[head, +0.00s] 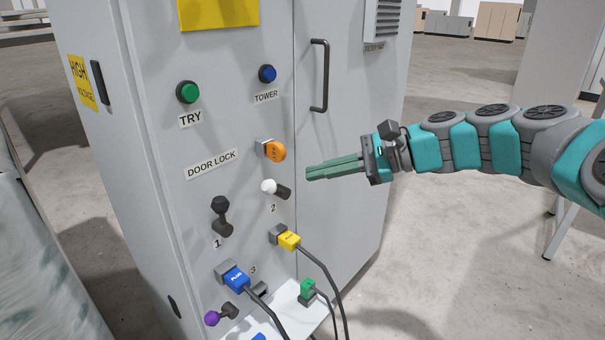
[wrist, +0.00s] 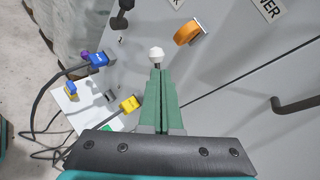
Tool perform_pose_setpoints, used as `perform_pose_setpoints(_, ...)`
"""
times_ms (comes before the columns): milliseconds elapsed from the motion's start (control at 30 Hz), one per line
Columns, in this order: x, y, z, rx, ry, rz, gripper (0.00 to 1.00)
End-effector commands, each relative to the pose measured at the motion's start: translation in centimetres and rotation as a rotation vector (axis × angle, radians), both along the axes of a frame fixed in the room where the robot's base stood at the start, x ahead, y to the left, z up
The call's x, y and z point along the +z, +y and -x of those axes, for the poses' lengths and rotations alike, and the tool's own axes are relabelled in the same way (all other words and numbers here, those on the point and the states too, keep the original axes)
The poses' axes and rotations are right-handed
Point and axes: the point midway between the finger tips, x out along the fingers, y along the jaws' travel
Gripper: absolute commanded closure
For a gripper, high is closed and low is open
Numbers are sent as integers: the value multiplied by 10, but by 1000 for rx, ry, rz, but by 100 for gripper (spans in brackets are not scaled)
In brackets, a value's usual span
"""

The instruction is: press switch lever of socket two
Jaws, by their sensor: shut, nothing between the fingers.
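The lever of socket two is a short dark lever with a white ball knob (head: 268,186), on the grey cabinet front just above the "2" label (head: 273,208). A yellow plug (head: 289,240) sits in the socket below it. My gripper (head: 308,173) is shut and empty, its green fingers pointing left at the cabinet. In the head view the fingertips are right of and slightly above the knob, with a gap between. In the wrist view the white knob (wrist: 156,53) shows straight beyond the fingertips (wrist: 156,72), and the dark lever shaft is largely hidden.
An orange lock (head: 274,150) sticks out just above the knob. A black lever (head: 221,205) is at left by "1". A blue plug (head: 237,278), purple-knobbed lever (head: 212,318) and green plug (head: 307,289) are below, with hanging cables. A door handle (head: 320,75) is upper right.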

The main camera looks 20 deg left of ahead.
Motion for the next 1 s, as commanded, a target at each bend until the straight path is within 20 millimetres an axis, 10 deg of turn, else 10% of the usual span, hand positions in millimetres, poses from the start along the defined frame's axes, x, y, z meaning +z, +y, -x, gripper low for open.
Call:
perform_pose_setpoints(400, 21, -72, -13, -4, -2, 1, 100)
perform_pose_setpoints(1000, 21, -80, -5, 14, -22, 23, 100)
